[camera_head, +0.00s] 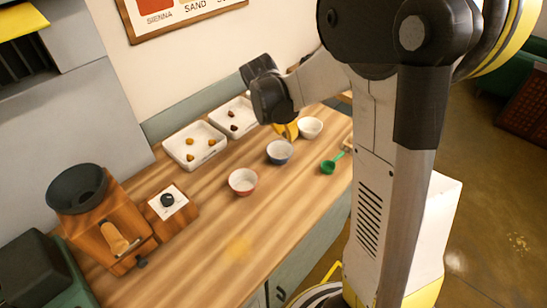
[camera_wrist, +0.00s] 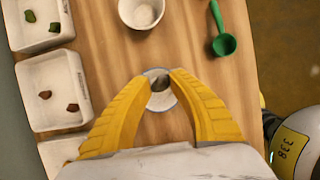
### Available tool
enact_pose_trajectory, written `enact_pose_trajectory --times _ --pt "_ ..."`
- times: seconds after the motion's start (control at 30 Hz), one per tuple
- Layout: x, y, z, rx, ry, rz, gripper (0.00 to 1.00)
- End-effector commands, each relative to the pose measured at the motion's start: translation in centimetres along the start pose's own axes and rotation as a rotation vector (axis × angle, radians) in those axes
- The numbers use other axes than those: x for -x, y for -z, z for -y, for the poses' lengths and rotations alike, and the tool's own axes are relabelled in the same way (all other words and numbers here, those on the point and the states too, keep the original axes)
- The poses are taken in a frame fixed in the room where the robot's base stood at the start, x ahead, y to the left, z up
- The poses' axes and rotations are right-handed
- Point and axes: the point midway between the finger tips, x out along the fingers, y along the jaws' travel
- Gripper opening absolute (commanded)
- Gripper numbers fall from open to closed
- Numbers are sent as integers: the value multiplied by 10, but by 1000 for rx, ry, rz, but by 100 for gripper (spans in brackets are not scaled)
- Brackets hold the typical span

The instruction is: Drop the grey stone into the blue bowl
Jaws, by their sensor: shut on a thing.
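My gripper (camera_wrist: 160,79) has its yellow fingers closed in on a small grey stone (camera_wrist: 157,73), of which only a bit shows between the fingertips. The blue bowl (camera_head: 279,153) stands on the wooden table, blue outside and pale inside. In the wrist view the blue bowl (camera_wrist: 161,100) lies below the fingertips and is partly covered by them. In the head view my gripper (camera_head: 287,131) is above and just behind the blue bowl, with the stone too small to make out there.
A white bowl (camera_head: 310,128) stands beyond the blue one, and a red bowl (camera_head: 243,182) nearer. A green scoop (camera_head: 328,167) lies to the right. White trays (camera_head: 178,138) with small stones line the wall side. A wooden grinder (camera_head: 105,220) stands at left. The front table is clear.

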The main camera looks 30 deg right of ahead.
Motion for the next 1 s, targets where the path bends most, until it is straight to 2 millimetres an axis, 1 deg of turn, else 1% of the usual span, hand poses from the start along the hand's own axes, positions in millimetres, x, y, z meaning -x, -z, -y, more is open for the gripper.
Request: enact_pose_trajectory --times 0.03,0.2,0.33,0.47,0.67,0.7,0.77,1.0 --pt "-8 3 0 1 0 0 1" --pt "-29 12 0 1 0 0 1" --pt "-42 18 0 1 0 0 1" --pt "-46 20 0 1 -1 0 1" --pt "-45 19 0 2 -1 0 1" --pt "-45 19 0 2 -1 0 30" --pt "-45 19 0 2 -1 0 47" --pt "-45 19 0 2 -1 0 47"
